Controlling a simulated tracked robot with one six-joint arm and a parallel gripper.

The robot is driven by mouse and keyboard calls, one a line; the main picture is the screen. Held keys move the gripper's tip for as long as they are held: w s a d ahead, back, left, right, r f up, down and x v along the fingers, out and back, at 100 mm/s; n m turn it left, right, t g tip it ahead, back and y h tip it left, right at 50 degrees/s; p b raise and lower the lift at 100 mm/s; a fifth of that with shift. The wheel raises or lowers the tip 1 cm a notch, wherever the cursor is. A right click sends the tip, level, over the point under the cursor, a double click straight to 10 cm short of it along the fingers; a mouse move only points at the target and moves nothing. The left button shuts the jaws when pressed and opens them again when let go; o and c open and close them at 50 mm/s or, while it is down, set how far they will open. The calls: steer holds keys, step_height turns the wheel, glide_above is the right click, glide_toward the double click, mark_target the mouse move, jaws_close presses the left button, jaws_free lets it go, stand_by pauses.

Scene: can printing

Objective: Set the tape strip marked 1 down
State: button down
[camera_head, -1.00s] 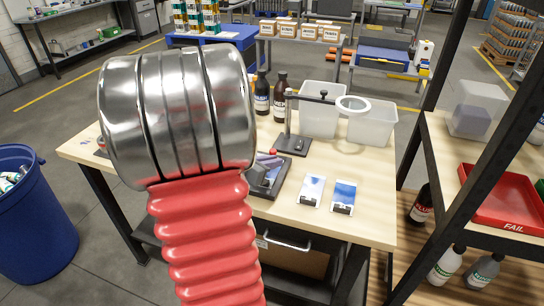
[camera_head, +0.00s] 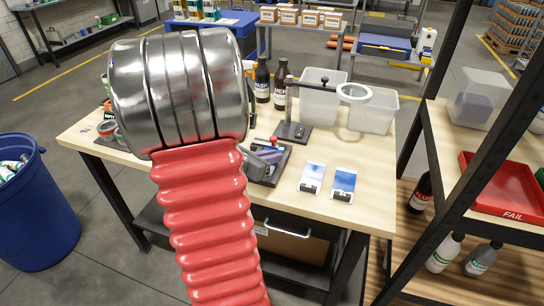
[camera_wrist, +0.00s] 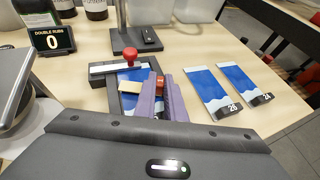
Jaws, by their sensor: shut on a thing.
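My gripper (camera_wrist: 161,98) shows in the wrist view as two purple-grey fingers, shut over a blue and white panel in a dark holder (camera_wrist: 98,70). A small orange-red piece shows between the fingertips. A pale beige strip (camera_wrist: 129,112), which looks like the tape strip, sticks out left of the fingers, low over the panel. I cannot read a 1 on it or tell whether it touches the panel. The holder has a red knob (camera_wrist: 131,53) and also shows in the head view. My arm hides much of the gripper there.
Two blue and white panels marked 26 (camera_wrist: 221,93) and 24 (camera_wrist: 246,82) lie right of the holder. A counter display (camera_wrist: 53,39) reading 0 and a magnifier stand (camera_head: 291,131) are behind. Dark bottles (camera_head: 262,82) and clear bins (camera_head: 320,104) stand at the back.

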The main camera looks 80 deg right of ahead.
steer(key=shift+f, duration=0.45)
steer(key=c, duration=1.7)
jaws_free()
steer(key=shift+c, duration=0.2)
steer(key=v, duration=1.3)
steer(key=shift+w+a, duration=0.2)
steer(key=shift+a, duration=0.15)
steer(key=shift+r, duration=0.1)
